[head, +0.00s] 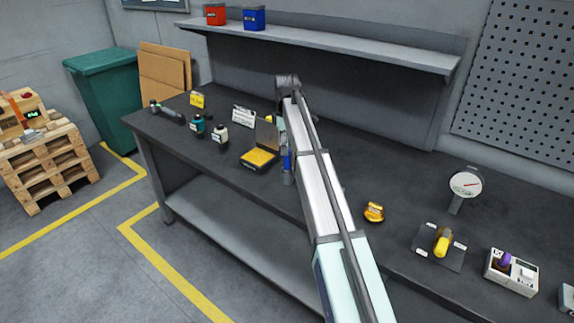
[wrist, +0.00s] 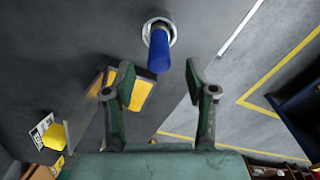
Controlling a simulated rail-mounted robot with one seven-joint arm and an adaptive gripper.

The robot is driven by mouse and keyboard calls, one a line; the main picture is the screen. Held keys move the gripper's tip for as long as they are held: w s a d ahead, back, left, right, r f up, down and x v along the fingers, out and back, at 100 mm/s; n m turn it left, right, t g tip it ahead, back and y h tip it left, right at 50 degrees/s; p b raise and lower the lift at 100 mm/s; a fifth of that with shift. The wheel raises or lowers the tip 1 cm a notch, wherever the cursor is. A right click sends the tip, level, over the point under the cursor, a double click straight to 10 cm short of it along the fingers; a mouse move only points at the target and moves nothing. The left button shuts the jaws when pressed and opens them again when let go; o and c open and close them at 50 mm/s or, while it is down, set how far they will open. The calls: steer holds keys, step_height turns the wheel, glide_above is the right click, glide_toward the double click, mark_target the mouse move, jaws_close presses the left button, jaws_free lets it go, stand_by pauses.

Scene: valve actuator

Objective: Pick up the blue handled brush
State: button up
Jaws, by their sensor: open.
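The blue handled brush (wrist: 160,50) stands with its blue handle up in a round metal holder (wrist: 149,27) in the wrist view. In the head view a bit of the blue handle (head: 286,162) shows above a grey cup (head: 288,178), just left of my arm. My gripper (wrist: 159,72) is open, with one finger to each side of the handle's line. The handle's near end lies between or just beyond the fingertips; the exact depth is unclear. Nothing is in the jaws. My arm hides most of the gripper in the head view.
A yellow knob (head: 374,212), a gauge (head: 465,184) and a valve plate (head: 440,243) are to the right. The shelf (head: 330,42) overhangs behind.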

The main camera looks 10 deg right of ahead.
mark_target(287, 159)
steer(key=shift+d+f+p, duration=0.15)
steer(key=shift+f+p, duration=0.95)
steer(key=shift+f, duration=2.05)
jaws_close()
